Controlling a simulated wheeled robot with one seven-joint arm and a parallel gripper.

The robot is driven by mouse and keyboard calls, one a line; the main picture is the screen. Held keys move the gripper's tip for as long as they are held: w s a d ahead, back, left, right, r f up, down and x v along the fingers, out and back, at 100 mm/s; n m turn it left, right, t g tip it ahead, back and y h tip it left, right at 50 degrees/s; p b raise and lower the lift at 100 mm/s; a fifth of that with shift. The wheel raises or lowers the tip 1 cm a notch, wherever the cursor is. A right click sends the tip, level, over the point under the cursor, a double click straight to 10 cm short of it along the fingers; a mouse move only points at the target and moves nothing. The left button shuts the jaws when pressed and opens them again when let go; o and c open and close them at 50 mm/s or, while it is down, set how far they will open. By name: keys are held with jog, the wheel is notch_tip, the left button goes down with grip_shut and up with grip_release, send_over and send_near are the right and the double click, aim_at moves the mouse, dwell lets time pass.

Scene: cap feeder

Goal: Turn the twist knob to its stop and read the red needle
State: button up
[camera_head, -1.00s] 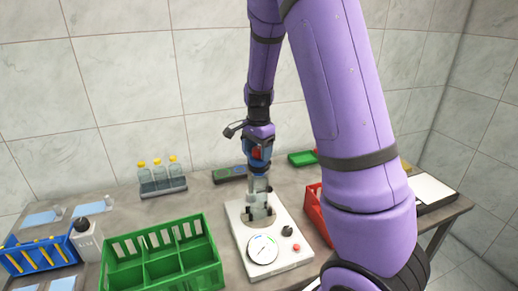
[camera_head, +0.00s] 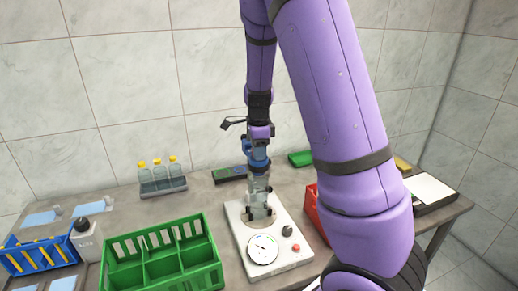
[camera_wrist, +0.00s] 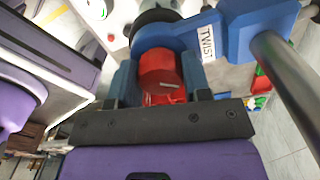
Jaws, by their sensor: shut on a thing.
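The twist knob is a blue part with a TWIST label (camera_wrist: 207,43); it also shows in the head view (camera_head: 256,152), above a pale clear column. My gripper (camera_wrist: 160,98) is shut at this blue and red part; the exact finger contact is hidden. The column stands upright in a dark recess of the white tester (camera_head: 294,258). The round dial (camera_head: 263,249) is on the tester's front part. Its needle is too small to read.
A small black knob (camera_head: 287,231) and a red button (camera_head: 296,247) are beside the dial. A green divided crate (camera_head: 160,268) stands to the left. A red bin (camera_head: 312,205) is close on the right, partly behind my arm. Yellow-capped bottles (camera_head: 160,175) stand at the back left.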

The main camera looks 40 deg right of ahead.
jog(key=m, duration=0.2)
jog(key=shift+m, duration=0.4)
jog(key=o, duration=0.8)
jog(key=n, duration=0.3)
jog(key=shift+n, duration=0.4)
jog(key=n, duration=0.4)
